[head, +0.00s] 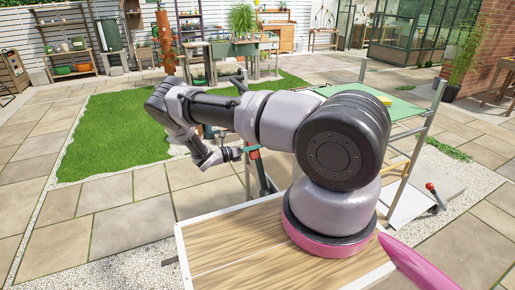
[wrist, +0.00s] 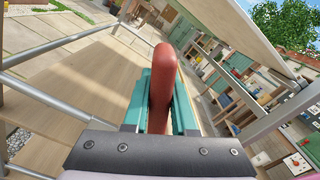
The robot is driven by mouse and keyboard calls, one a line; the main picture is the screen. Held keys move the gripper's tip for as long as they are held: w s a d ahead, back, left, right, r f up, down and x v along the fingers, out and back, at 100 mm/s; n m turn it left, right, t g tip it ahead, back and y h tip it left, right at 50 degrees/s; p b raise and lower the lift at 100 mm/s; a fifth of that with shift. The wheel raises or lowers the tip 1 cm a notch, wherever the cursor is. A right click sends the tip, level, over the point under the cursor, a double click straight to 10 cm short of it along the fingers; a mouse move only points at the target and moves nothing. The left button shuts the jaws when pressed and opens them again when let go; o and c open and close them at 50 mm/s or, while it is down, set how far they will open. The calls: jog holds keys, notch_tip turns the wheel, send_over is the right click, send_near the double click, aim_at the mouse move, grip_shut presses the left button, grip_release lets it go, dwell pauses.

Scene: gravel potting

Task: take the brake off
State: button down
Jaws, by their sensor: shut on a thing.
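My gripper (wrist: 160,100) has teal fingers closed on a red-brown rounded handle (wrist: 163,75) in the wrist view. The handle stands up between the fingers, and its lower part is hidden by them and the gripper body. In the head view my gripper (head: 244,152) is low at the left end of a metal-framed stand (head: 405,165). A little red shows at its fingertips, above a dark grey upright bar (head: 263,174). I cannot tell from the frames whether this handle is the brake.
A red-handled tool (head: 431,188) lies by a pale panel on the right. The stand's metal rails and green top (head: 350,92) are close around my arm. Lawn (head: 115,135) and open paving (head: 120,228) lie to the left. Workbenches (head: 235,50) stand at the back.

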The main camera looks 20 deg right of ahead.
jog(key=shift+w+f, duration=0.1)
jog(key=c, duration=0.7)
grip_release()
jog(key=shift+w+f, duration=0.1)
jog(key=shift+a, duration=0.15)
jog(key=a, duration=1)
jog(key=shift+s+a, duration=0.25)
jog(key=shift+a, duration=0.05)
